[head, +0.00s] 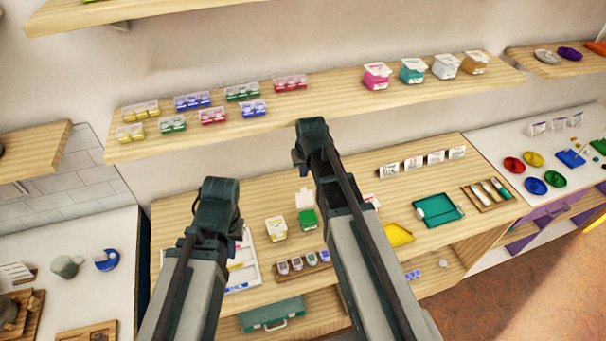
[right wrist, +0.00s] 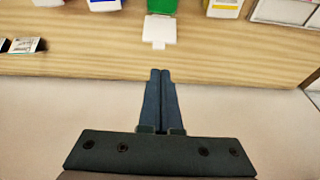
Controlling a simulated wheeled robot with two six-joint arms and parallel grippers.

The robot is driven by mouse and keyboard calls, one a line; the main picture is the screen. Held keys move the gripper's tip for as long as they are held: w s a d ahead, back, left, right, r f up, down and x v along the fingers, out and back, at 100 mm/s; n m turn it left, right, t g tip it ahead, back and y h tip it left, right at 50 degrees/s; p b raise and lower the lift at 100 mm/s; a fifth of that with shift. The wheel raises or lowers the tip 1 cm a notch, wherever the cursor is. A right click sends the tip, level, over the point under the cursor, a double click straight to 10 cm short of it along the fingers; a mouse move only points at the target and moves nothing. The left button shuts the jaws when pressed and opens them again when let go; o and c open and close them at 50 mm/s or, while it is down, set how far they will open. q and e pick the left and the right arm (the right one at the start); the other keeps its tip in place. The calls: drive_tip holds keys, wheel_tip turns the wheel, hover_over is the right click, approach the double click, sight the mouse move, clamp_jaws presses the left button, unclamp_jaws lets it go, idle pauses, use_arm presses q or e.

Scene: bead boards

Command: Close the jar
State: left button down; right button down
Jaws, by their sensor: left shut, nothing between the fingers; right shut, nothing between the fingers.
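A small green jar (head: 308,219) stands on the wooden counter (head: 383,213). Its white lid (head: 304,198) is open, tipped up at the jar's back. In the right wrist view the green jar (right wrist: 162,5) is cut off by the top edge, with the white lid (right wrist: 160,30) sticking out toward my fingers. My right gripper (right wrist: 161,72) is shut and empty, apart from the lid and short of it in that view. In the head view my right gripper (head: 312,140) is above and behind the jar. My left gripper (head: 218,195) is shut and empty, left of the jar.
A yellow-labelled jar (head: 276,230) stands just left of the green jar. Several small devices on a rack (head: 303,264) are in front. A shelf (head: 330,96) with bead boxes overhangs behind.

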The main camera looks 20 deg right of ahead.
sight(304, 197)
drive_tip(key=b+x, duration=0.7)
drive_tip(key=x, duration=0.1)
drive_tip(key=shift+f+b, duration=0.35)
drive_tip(key=shift+b, duration=0.05)
